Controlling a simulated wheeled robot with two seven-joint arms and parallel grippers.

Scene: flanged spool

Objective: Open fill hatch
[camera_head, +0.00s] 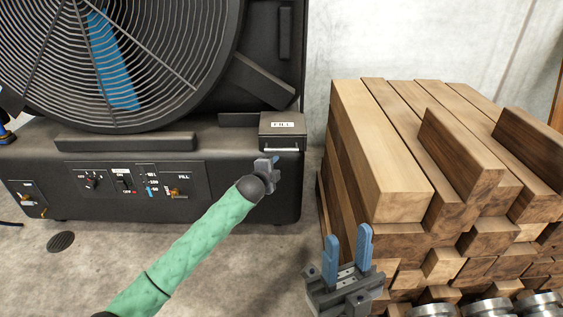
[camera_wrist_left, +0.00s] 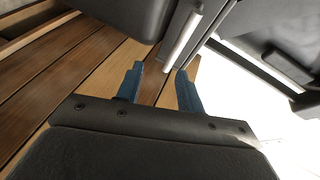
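The fill hatch (camera_head: 283,125) is a dark box lid marked FILL at the right end of the black fan machine; it looks closed. Its pale bar handle (camera_head: 282,149) runs along the front and shows in the left wrist view (camera_wrist_left: 183,35). My left gripper (camera_head: 272,161) is just below and in front of the handle. In the left wrist view, its blue fingers (camera_wrist_left: 160,70) are apart, with the handle's near end just beyond the gap between the tips; I cannot tell the depth. My right gripper (camera_head: 348,232) is open and empty, in front of the wood.
The fan machine (camera_head: 90,205) has a round grille (camera_head: 130,50) and a control panel (camera_head: 135,183) left of the hatch. A stack of wooden beams (camera_head: 385,160) stands to the right. Metal cylinders (camera_head: 490,308) lie at the bottom right. The floor before the machine is mostly clear.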

